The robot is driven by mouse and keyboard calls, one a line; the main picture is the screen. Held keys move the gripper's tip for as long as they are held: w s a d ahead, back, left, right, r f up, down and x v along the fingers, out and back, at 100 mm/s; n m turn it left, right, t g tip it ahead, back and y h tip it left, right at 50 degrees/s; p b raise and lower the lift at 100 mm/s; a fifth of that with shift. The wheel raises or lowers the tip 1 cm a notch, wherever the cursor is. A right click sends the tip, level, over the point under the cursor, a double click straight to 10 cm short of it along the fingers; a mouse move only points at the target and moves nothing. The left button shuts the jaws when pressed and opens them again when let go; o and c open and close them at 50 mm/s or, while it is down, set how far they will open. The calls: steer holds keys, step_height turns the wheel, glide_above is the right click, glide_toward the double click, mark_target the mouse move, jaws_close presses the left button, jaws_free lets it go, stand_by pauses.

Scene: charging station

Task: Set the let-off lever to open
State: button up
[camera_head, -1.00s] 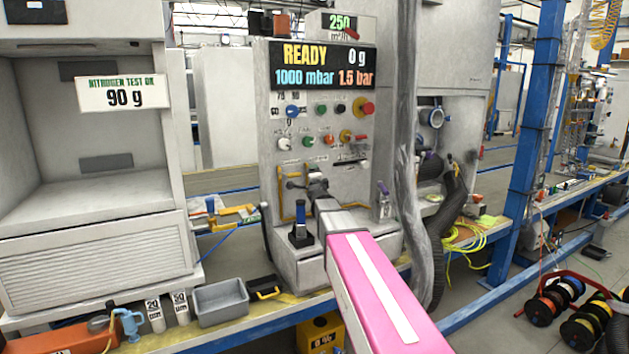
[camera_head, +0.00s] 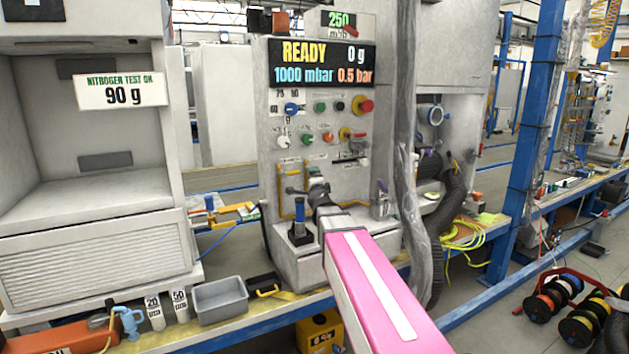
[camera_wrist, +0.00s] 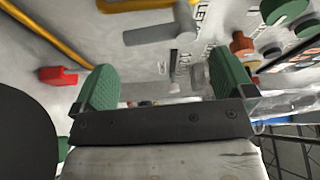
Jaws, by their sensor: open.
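A grey lever (camera_wrist: 160,35) shows in the wrist view, just beyond my fingertips and lying sideways across the gap. Lettering ending in "LET" runs beside it; I cannot read a full let-off label, so I cannot confirm this is the let-off lever. My gripper (camera_wrist: 163,86) is open and empty, with green pads apart from the lever. In the head view my gripper (camera_head: 318,188) is in front of the lower panel, partly hidden by my arm. A dark handle (camera_head: 296,190) shows at its left.
The display (camera_head: 321,63) reads READY, 0 g, 1000 mbar and 0.5 bar. Several knobs (camera_head: 291,109) sit above. A grey hose (camera_head: 405,130) hangs at the right. A red piece (camera_wrist: 58,75) is left of my fingers.

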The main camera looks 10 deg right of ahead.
steer(key=s, duration=0.4)
steer(key=shift+a+f, duration=0.1)
steer(key=shift+a, duration=0.05)
